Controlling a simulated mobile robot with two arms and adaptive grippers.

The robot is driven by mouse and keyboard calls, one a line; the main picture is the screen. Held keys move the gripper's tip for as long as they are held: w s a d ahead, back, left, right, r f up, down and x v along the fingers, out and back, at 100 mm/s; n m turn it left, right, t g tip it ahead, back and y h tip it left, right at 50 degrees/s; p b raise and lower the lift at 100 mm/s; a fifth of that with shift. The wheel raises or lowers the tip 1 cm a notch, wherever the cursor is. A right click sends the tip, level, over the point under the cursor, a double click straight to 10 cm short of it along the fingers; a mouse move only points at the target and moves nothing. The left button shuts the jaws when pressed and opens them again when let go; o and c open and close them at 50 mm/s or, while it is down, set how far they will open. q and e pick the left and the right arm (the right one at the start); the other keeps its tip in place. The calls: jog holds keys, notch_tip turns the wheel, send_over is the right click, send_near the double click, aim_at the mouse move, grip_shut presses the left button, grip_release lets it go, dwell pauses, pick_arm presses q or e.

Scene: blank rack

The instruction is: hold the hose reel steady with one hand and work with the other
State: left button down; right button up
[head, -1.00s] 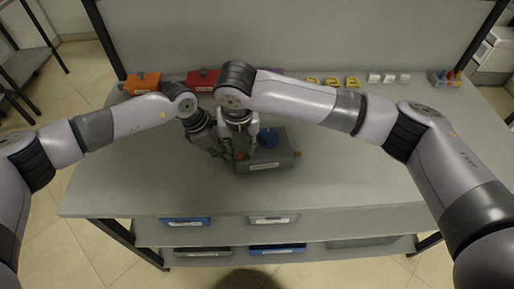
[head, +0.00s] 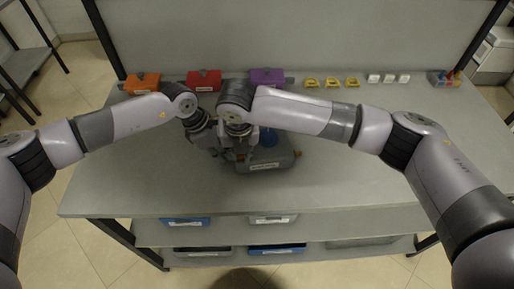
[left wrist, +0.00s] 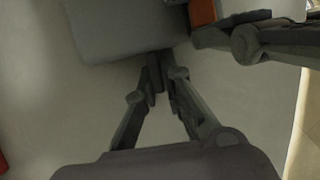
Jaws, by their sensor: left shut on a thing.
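The hose reel appears to be the grey block with a label on its front (head: 284,162) on the middle of the table. A blue round part (head: 269,138) is on top and an orange knob is at its right end. My left gripper (head: 224,154) is at the block's left end. In the left wrist view its fingers (left wrist: 158,76) come together at the edge of the grey block (left wrist: 120,30). My right gripper (head: 243,154) points down over the block's left part, close beside the left gripper. Its fingers are partly hidden, near an orange part (left wrist: 202,12) in the left wrist view.
Along the back stand orange (head: 141,83), red (head: 204,80) and purple (head: 267,77) boxes, yellow pieces (head: 331,82), white blocks (head: 389,78) and a small holder (head: 444,78). Bins sit on the shelf below. The table's right half is clear.

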jog(key=shift+c, duration=1.1)
jog(key=shift+w+d, duration=0.15)
jog(key=shift+d, duration=0.55)
jog(key=o, duration=0.7)
jog(key=shift+r, duration=3.55)
